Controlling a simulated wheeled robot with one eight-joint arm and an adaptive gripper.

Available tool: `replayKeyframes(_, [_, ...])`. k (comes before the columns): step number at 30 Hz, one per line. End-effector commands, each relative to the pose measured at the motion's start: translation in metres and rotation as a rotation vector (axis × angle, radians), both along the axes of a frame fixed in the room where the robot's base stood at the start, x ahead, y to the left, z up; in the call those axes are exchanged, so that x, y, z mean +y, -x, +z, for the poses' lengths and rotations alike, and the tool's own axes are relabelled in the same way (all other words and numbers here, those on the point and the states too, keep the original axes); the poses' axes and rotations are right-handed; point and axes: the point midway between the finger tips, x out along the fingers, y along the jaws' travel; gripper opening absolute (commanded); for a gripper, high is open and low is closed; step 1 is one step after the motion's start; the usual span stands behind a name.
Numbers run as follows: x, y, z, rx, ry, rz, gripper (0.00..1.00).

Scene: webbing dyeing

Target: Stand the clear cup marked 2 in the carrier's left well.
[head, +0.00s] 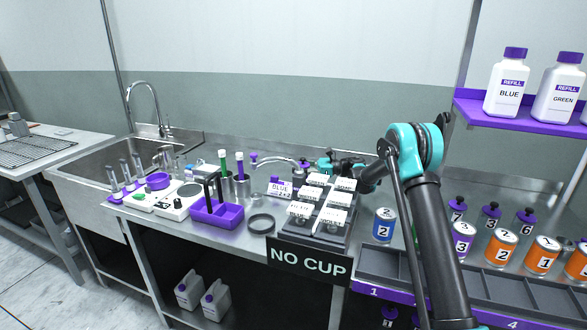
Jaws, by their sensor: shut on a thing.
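My gripper (326,163) is at the back of the bench, behind the black stand. It is small and partly hidden by my own arm and the stand's white labels. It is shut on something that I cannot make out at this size. I cannot pick out a clear cup marked 2. A purple tray with a dark upright handle, which looks like the carrier (230,221), stands on the bench left of the stand. The insides of its wells are too small to read, and my gripper is apart from it, behind and to the right.
The black stand (327,239) has a NO CUP sign (308,263) in front. A dark ring (261,223) lies between it and the carrier. A curved tap (275,160) rises behind. A hotplate (178,203) stands left; a blue can (384,226) stands right.

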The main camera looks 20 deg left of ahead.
Motion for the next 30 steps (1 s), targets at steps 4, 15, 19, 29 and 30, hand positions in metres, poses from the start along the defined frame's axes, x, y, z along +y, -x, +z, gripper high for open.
replayKeyframes(4, [0.000,0.000,0.001,0.000,0.000,0.000,0.00])
replayKeyframes(15, [0.000,0.000,-0.002,0.000,0.000,0.000,0.65])
replayKeyframes(19, [0.000,0.000,-0.002,0.000,0.000,0.000,0.67])
replayKeyframes(29, [-0.008,-0.002,0.001,0.000,0.000,-0.001,0.67])
replayKeyframes(30, [-0.013,-0.003,0.001,0.000,0.000,-0.001,0.67])
